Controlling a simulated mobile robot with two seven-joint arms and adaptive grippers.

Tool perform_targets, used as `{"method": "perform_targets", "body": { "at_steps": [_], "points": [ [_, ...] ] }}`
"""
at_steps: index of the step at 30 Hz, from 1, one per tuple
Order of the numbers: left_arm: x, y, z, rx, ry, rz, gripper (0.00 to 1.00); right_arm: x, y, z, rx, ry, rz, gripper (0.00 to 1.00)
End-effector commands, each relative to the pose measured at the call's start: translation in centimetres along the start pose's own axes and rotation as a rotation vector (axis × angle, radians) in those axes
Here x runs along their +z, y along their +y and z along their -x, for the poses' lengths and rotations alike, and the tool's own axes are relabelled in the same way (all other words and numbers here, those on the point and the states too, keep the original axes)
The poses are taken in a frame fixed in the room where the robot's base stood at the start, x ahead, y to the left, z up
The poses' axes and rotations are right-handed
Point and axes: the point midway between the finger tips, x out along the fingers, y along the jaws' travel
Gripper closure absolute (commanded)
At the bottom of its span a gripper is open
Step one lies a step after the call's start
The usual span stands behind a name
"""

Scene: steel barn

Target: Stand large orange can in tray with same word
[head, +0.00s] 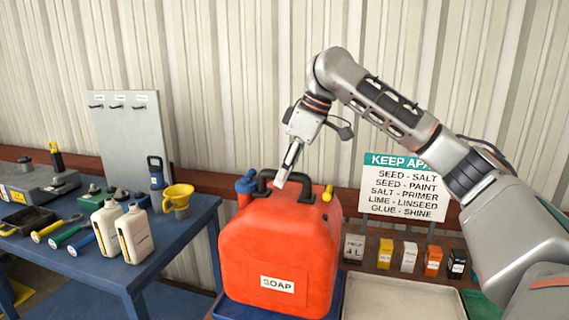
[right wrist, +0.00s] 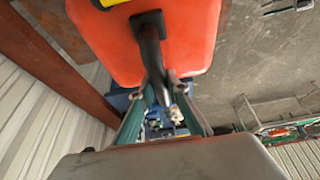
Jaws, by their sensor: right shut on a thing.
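The large orange can (head: 280,240) stands upright in the head view, with a white label reading SOAP on its front. It has a black handle (head: 265,180), a blue cap at the left and a yellow cap at the right. My right gripper (head: 286,177) is shut on the black handle, which also runs between the fingers in the right wrist view (right wrist: 150,42). A blue tray (head: 334,305) shows under and beside the can. I cannot tell whether the can's base touches it, and no word on the tray is readable. My left gripper is not in view.
A beige tray (head: 400,297) and a green tray (head: 481,304) lie to the right. Several small labelled boxes (head: 409,256) stand behind them, under a KEEP APART sign (head: 405,187).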

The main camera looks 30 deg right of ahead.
Motion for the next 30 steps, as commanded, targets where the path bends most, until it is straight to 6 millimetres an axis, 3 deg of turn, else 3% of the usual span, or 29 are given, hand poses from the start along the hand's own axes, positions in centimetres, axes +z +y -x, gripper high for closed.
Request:
{"method": "perform_targets", "body": {
  "at_steps": [10,23,24,25,26,30],
  "points": [
    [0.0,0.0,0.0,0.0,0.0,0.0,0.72,1.2,0.0,-3.0,0.0,0.005,-0.001,1.0],
    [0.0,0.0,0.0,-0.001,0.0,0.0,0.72,1.4,0.0,-3.3,0.001,0.005,0.0,1.0],
    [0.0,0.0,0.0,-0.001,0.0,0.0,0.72,1.6,0.0,-3.6,0.0,-0.001,0.0,0.8],
    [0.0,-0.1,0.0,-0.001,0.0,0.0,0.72,1.6,0.0,-3.6,0.0,-0.001,0.0,0.72],
    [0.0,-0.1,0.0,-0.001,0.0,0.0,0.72,1.5,0.0,-3.6,0.0,-0.001,0.0,0.68],
    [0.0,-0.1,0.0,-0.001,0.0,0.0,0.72,1.5,0.0,-3.6,0.0,-0.001,0.0,0.68]
  ]
}}
